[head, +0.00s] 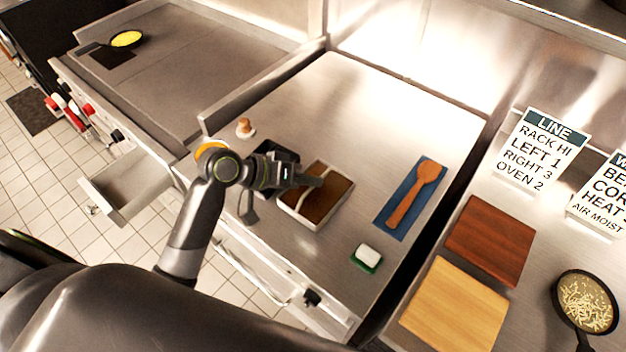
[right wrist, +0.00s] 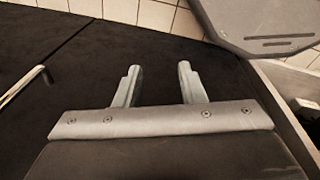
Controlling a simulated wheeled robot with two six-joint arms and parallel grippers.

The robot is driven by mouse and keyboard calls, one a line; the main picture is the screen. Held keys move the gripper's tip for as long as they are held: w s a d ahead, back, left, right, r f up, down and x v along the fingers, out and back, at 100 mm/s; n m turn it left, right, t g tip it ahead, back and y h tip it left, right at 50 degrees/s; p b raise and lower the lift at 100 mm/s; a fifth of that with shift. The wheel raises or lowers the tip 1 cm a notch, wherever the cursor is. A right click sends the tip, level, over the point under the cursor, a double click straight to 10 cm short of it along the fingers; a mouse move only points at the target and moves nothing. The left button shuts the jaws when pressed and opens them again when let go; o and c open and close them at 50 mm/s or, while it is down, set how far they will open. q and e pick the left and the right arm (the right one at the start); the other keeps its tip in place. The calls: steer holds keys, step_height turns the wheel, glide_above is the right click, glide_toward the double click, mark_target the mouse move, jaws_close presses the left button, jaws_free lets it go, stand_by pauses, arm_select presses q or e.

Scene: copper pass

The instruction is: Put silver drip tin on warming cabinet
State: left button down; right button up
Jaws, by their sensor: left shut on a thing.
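The silver drip tin (head: 284,206) is a square, light-rimmed tin with a brown inside and a pale strip across it. It appears in the head view at the middle counter. My left gripper (head: 318,181) reaches over it from the left and is shut on it; the fingertips' exact contact is hard to see. I cannot tell whether the tin touches the surface. The steel-topped unit below, with a front handle, appears to be the warming cabinet (head: 375,110). My right gripper (right wrist: 157,85) is open and empty in the right wrist view, above a dark surface.
A black tray (head: 287,155) stands just behind the tin, partly hidden by my arm. A green-and-white sponge (head: 367,257) lies nearer. Two boards and a pan (head: 586,302) are right. The counter's far part is clear.

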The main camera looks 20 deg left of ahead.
mark_target(317, 189)
arm_select(q)
steer(key=shift+d+f, duration=0.15)
steer(key=shift+f, duration=0.65)
step_height(317, 189, down, 3)
steer(key=shift+p, duration=0.3)
arm_select(e)
steer(key=shift+d+r, duration=0.35)
steer(key=shift+d, duration=0.3)
arm_select(q)
steer(key=shift+f, duration=0.2)
steer(key=c, duration=1.6)
jaws_free()
steer(key=shift+o, duration=0.2)
arm_select(e)
steer(key=shift+a, duration=0.1)
